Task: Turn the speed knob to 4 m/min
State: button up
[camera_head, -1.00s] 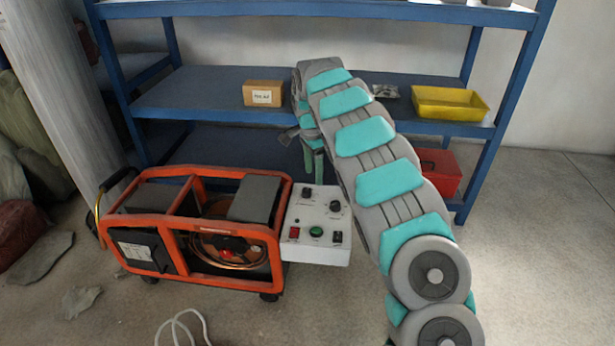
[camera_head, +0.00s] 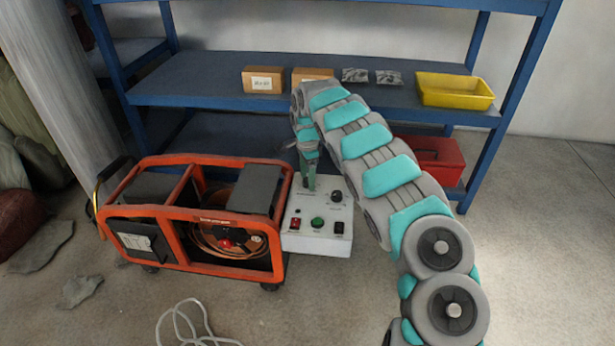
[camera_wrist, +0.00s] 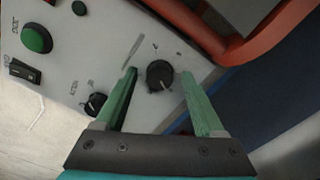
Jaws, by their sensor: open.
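The white control box (camera_head: 318,243) is fixed at the right end of the orange-framed machine (camera_head: 205,222). In the wrist view, a black knob (camera_wrist: 160,76) lies between the fingertips of my open gripper (camera_wrist: 158,74), with a gap on both sides. A second black knob (camera_wrist: 96,104) sits just outside the left finger; in the head view the right-hand knob (camera_head: 336,197) shows clear. Panel lettering is too blurred to read, so I cannot tell either knob's setting. In the head view my gripper (camera_head: 309,184) points down at the box's back left and hides the knob there.
Behind stands a blue shelf with cartons (camera_head: 264,80) and a yellow tray (camera_head: 455,91). A pale cable (camera_head: 185,325) lies on the floor.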

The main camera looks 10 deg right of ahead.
jog(key=shift+c, duration=0.2)
grip_shut()
dwell(0.4)
